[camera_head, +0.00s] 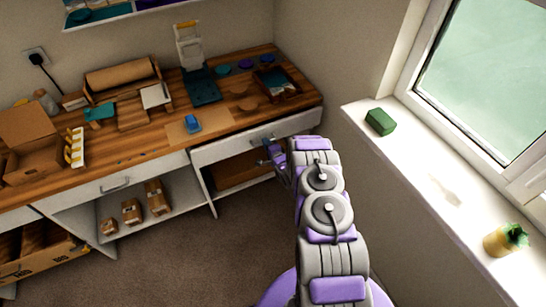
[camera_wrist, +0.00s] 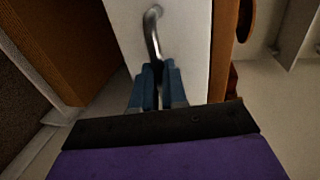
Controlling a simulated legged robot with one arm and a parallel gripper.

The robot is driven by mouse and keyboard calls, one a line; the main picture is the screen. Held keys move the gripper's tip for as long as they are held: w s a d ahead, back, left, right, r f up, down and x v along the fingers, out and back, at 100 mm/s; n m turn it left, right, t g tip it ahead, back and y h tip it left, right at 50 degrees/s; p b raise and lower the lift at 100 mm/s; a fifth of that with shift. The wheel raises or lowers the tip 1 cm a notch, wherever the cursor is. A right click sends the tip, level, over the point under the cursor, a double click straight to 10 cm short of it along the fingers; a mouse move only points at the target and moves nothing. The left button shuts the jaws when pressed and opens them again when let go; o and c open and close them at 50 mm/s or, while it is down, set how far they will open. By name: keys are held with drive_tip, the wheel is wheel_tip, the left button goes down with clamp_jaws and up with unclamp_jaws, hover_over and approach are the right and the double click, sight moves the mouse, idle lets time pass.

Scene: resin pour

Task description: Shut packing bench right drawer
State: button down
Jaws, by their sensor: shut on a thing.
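The packing bench (camera_head: 110,165) runs along the back wall with a wooden top and white drawer fronts. The right drawer (camera_head: 228,146) has a white front with a curved metal handle. In the wrist view the drawer front (camera_wrist: 190,35) fills the middle and its handle (camera_wrist: 152,28) runs down between my fingers. My gripper (camera_head: 268,150) is at the handle; the wrist view shows its blue fingers (camera_wrist: 159,85) shut on it. From the head view I cannot tell exactly how far the drawer stands out.
A left drawer (camera_head: 105,189) is in the same bench, above a shelf with small boxes (camera_head: 132,211). A blue item (camera_head: 192,123) lies on the bench top. The window sill (camera_head: 400,150) at the right holds a green block (camera_head: 380,122) and a potted plant (camera_head: 505,240). Carpet (camera_head: 190,260) in front is clear.

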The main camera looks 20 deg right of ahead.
sight(262, 137)
drive_tip(key=x, duration=0.4)
drive_tip(key=shift+w+a+r+b, duration=0.1)
drive_tip(key=shift+r+b, duration=0.2)
drive_tip(key=c, duration=1.4)
unclamp_jaws()
drive_tip(key=shift+w+f, duration=0.2)
drive_tip(key=shift+w, duration=0.05)
drive_tip(key=shift+o, duration=0.8)
drive_tip(key=shift+r, duration=0.1)
drive_tip(key=shift+o, duration=0.3)
drive_tip(key=shift+r, duration=0.1)
drive_tip(key=shift+s, duration=0.15)
